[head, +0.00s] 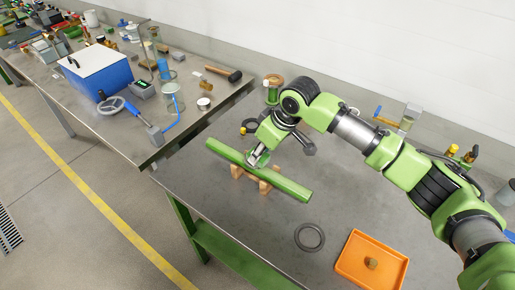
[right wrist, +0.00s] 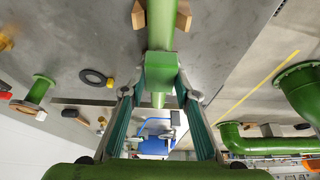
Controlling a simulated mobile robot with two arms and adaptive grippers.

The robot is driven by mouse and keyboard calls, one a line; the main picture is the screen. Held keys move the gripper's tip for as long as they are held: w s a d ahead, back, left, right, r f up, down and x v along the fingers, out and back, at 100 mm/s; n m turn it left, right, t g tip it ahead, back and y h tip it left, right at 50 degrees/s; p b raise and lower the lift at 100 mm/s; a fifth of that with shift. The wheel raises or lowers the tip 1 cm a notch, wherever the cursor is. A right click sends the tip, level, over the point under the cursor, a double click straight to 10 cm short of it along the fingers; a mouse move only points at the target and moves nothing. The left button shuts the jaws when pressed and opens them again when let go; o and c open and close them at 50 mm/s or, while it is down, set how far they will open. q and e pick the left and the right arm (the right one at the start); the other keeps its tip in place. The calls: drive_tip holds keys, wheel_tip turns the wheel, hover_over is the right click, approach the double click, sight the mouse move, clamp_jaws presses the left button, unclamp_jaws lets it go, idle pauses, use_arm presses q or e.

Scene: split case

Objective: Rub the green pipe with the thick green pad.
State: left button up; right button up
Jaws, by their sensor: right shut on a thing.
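The long green pipe (head: 285,182) lies across wooden supports (head: 237,172) on the grey workbench. My right gripper (head: 257,158) is over the pipe's middle, left of the supports' right end. In the right wrist view, its two fingers (right wrist: 160,85) are shut on a green block, which looks like the thick green pad (right wrist: 160,68). The pipe (right wrist: 160,22) runs up behind the pad there. The pad is close to the pipe; whether they touch is hard to tell. In the head view the gripper hides the pad. My left gripper is in neither view.
A spool (head: 273,95) stands behind. A cluttered second bench, with a blue box (head: 105,84), is at left.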

drive_tip(key=shift+s+f, duration=0.1)
drive_tip(key=shift+f, duration=0.05)
drive_tip(key=shift+w+a, duration=0.75)
drive_tip(key=shift+a, duration=0.2)
drive_tip(key=shift+d+p, duration=0.1)
drive_tip(key=shift+p, duration=0.25)
drive_tip(key=shift+s+d+r+p, duration=0.25)
drive_tip(key=shift+d+p, duration=0.05)
drive_tip(key=shift+p, duration=0.15)
drive_tip(key=shift+s+d+p, duration=0.45)
drive_tip(key=shift+d+p, duration=0.05)
drive_tip(key=shift+d, duration=0.1)
drive_tip(key=shift+w+a, duration=0.1)
drive_tip(key=shift+w+a+f, duration=0.15)
drive_tip(key=shift+w+a, duration=0.55)
drive_tip(key=shift+a, duration=0.2)
